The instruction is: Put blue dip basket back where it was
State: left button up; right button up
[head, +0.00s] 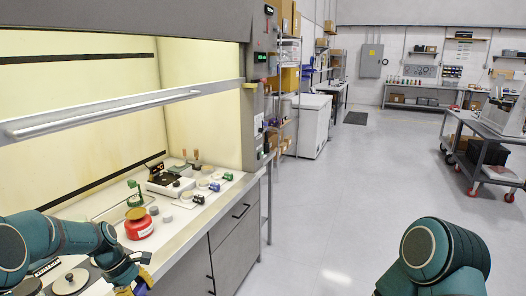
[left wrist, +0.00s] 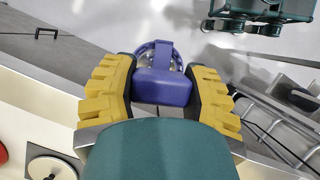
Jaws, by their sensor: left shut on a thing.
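The blue dip basket (left wrist: 164,88) is between the yellow fingers of my left gripper (left wrist: 164,92) in the left wrist view. The fingers are shut on its blue block-shaped part, and a round blue frame shows beyond it. In the head view my left gripper (head: 132,288) is at the bottom edge, by the front of the bench, with only a small bluish part of the basket (head: 141,289) showing. Most of the basket is hidden or cut off there. A green stand-like item (head: 135,193) is on the bench further back. My right gripper is out of view.
A red container (head: 138,226) with a brass-coloured top stands on the hood bench, near small grey pieces. Several small coloured-handled items (head: 197,198) line the bench's right side. A round-lidded pot (head: 70,282) is at the lower left. The sash handle (head: 105,113) spans above.

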pick_arm(q)
jog(key=s+d+f+m+g+y, duration=0.2)
jog(key=s+d+m, duration=0.3)
jog(key=d+m, duration=0.2)
jog(key=s+d+f+m+g+y, duration=0.2)
jog(key=s+d+m, duration=0.4)
jog(key=d+m, duration=0.2)
jog(key=shift+f+m+y, duration=0.25)
jog(key=shift+m+y, duration=0.05)
jog(key=shift+m, duration=0.6)
jog(key=shift+s, duration=0.1)
notch_tip(320, 180, down, 3)
jog(key=b, duration=0.3)
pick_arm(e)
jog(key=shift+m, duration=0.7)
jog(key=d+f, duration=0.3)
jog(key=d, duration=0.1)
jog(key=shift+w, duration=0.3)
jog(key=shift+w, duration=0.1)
